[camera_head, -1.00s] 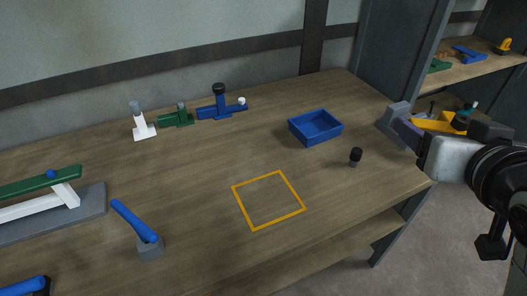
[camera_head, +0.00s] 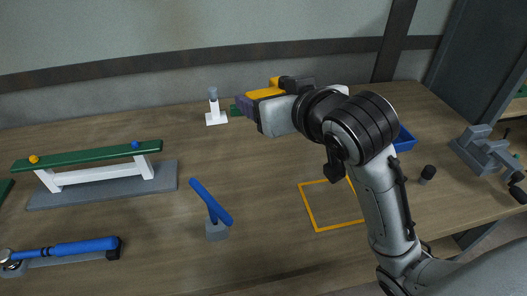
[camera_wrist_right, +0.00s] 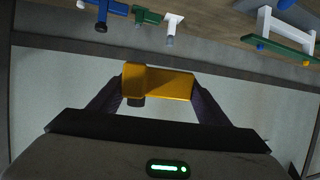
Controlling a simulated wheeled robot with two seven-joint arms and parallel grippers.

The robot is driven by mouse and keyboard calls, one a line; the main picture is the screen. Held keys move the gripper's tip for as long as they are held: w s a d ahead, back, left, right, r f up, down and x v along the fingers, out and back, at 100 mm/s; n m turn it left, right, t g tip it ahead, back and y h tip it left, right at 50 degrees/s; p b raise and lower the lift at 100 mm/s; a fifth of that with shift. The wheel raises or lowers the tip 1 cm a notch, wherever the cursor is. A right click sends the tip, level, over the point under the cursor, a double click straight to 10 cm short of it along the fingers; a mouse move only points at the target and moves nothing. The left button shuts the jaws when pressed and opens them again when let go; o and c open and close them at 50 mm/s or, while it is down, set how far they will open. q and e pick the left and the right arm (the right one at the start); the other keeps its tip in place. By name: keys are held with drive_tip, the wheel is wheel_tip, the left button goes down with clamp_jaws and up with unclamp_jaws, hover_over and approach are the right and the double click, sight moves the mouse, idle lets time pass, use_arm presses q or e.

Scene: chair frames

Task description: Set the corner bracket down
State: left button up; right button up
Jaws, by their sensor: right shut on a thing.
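My left gripper is not in view.
A yellow square outline (camera_head: 316,229) on the bench is partly covered by my right arm. A black knob (camera_head: 428,173), grey vise (camera_head: 480,150), white stand (camera_head: 215,115), blue-handled tool (camera_head: 211,203) and green-topped frame (camera_head: 90,157) stand around.

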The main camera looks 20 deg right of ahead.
drive_tip(key=w+d+f+m+h+p, duration=0.1)
drive_tip(key=w+d+f+p, duration=0.1)
drive_tip(key=w+d+f, duration=0.25)
drive_tip(key=m+h, duration=0.1)
drive_tip(key=h, duration=0.1)
hover_over(299, 154)
drive_tip(key=shift+g, duration=0.3)
wheel_tip(299, 154, down, 14)
drive_tip(key=shift+f+p, duration=0.2)
drive_tip(key=shift+p, duration=0.2)
drive_tip(key=shift+f, duration=2.3)
